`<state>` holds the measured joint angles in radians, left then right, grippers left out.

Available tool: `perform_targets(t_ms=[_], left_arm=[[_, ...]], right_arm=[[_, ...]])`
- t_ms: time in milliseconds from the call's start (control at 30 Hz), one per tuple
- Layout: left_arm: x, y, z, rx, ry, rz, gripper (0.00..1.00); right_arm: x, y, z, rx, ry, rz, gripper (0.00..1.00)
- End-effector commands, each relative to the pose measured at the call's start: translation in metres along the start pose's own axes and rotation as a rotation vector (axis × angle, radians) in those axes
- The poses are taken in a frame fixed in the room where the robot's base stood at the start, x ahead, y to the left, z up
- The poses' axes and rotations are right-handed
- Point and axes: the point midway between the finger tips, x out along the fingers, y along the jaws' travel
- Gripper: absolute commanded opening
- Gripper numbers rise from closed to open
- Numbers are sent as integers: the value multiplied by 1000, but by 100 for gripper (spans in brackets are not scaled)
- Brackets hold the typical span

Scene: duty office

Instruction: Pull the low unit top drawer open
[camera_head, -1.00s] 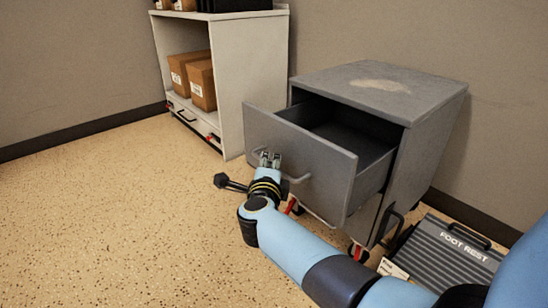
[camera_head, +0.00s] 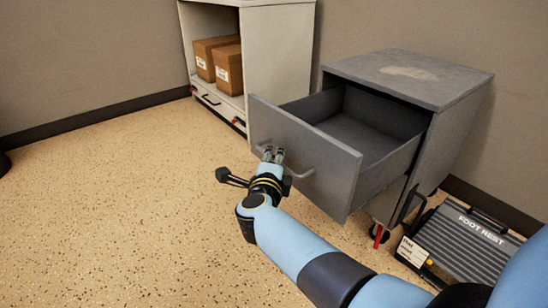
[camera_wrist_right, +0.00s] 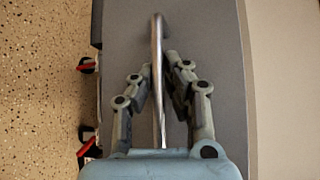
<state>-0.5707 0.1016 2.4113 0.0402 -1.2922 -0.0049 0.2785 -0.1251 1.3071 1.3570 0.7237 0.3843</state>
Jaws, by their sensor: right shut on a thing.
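The low grey unit (camera_head: 415,85) stands against the wall on the right. Its top drawer (camera_head: 305,150) is pulled well out, and its inside looks empty. My right gripper (camera_head: 273,154) is shut on the bar handle (camera_head: 300,174) on the drawer front. In the right wrist view the handle (camera_wrist_right: 158,60) runs between the two fingers of my right gripper (camera_wrist_right: 162,78). My left gripper is not in view.
A foot rest (camera_head: 465,245) lies on the floor right of the unit. A white shelf unit (camera_head: 280,60) with cardboard boxes (camera_head: 219,64) stands behind, to the left.

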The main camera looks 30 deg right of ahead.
Motion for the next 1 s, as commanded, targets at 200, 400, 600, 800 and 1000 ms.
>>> perform_targets(t_ms=[200, 400, 600, 800, 1000], left_arm=[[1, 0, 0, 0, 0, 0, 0], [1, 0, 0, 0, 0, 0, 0], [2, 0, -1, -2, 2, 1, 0], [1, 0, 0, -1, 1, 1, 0], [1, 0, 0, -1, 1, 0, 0]], right_arm=[[-2, 7, -3, -6, 4, 12, 24], [-1, 4, -2, -3, 2, 7, 34], [-4, 3, -1, -2, 1, 5, 34], [-29, 3, -1, -1, 2, 7, 34], [-64, 6, -2, 0, 4, 14, 34]])
